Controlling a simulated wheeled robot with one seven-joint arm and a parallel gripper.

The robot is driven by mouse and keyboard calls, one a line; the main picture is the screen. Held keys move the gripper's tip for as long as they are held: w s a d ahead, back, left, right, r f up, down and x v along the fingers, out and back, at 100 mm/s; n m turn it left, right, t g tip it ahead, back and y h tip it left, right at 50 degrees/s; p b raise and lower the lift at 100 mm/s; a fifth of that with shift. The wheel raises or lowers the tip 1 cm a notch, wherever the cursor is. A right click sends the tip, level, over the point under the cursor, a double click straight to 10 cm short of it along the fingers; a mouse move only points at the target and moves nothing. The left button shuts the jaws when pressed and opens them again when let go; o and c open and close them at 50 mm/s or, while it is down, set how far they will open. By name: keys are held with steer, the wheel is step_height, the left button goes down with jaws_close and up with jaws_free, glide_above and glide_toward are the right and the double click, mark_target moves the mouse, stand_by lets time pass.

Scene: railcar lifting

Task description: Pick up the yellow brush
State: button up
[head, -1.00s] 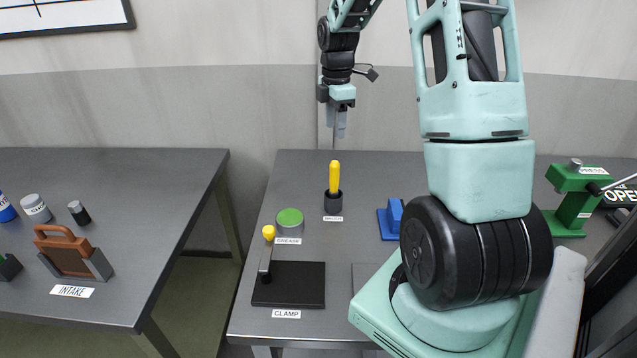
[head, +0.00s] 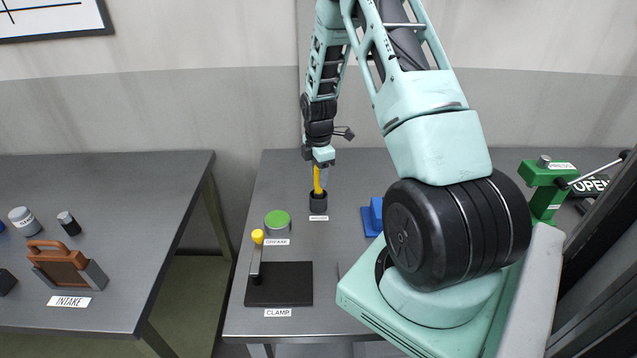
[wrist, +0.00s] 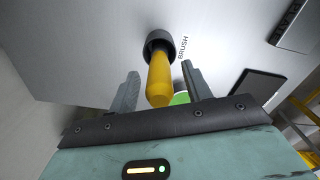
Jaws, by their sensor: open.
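The yellow brush (head: 317,181) stands upright in a small dark cup (head: 318,202) towards the back of the right-hand table. My gripper (head: 321,177) is right above the cup, with its fingers down around the brush handle. In the wrist view the brush handle (wrist: 160,80) points towards me between the two open fingers of my gripper (wrist: 160,86), with a gap on each side. The dark cup (wrist: 159,45) holds its far end. The lower part of the brush is hidden in the cup.
A green-topped grease tin (head: 277,221) and a clamp (head: 257,262) with a yellow knob stand in front of the cup. A blue object (head: 373,216) is to its right. A green press (head: 546,185) stands at the far right. The left table (head: 120,200) is apart.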

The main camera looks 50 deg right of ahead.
steer(key=shift+f, duration=0.75)
jaws_close()
steer(key=c, duration=1.1)
jaws_free()
steer(key=shift+r+b, duration=1.6)
steer(key=shift+r, duration=3.45)
